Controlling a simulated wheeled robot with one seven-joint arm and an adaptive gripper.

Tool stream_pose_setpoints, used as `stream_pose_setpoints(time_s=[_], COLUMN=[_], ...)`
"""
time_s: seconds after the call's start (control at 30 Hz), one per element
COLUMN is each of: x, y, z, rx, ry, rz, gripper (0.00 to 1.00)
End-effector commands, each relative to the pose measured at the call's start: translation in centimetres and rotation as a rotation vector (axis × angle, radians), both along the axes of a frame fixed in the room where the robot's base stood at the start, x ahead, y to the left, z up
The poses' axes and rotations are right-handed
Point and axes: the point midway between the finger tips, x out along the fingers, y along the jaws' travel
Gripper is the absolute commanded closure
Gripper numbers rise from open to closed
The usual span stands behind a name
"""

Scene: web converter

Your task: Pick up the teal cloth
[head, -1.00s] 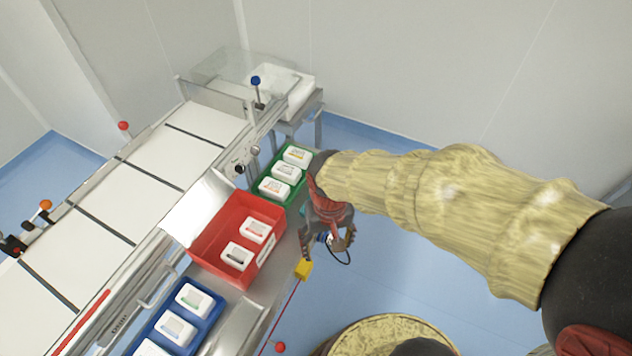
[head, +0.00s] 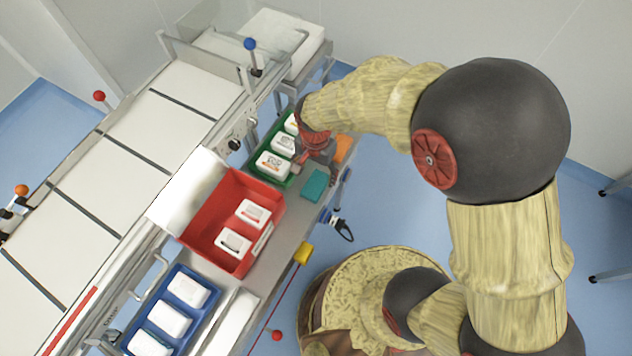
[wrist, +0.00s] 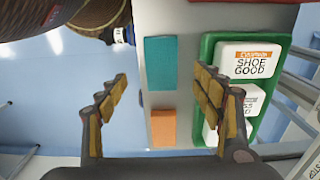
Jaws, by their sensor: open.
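The teal cloth (head: 315,185) is a small flat folded rectangle on the grey side table, right of the green tray. In the wrist view the teal cloth (wrist: 161,63) lies beyond the fingertips, roughly centred between them. My gripper (wrist: 160,84) is open and empty, its two padded fingers spread wide. The right finger overlaps the green tray in that picture. In the head view my gripper is above the table near the green tray, with its fingers partly hidden by the wrist.
An orange cloth (head: 343,148) lies near the teal one. The green tray (wrist: 205,52) holds white packs, close beside the cloths. A red bin (head: 197,222) and a blue tray (head: 205,318) stand nearer along the table. The conveyor (head: 115,180) runs at left.

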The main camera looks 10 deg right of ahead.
Motion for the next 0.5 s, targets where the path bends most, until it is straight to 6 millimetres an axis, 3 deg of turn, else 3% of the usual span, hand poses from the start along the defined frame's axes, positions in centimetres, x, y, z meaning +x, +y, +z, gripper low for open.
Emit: stream_pose_setpoints(time_s=[0.5], x=[0.6], y=[-0.1], z=[-5.2], rx=[0.000], ry=[0.001], rz=[-0.004], gripper=[0.33])
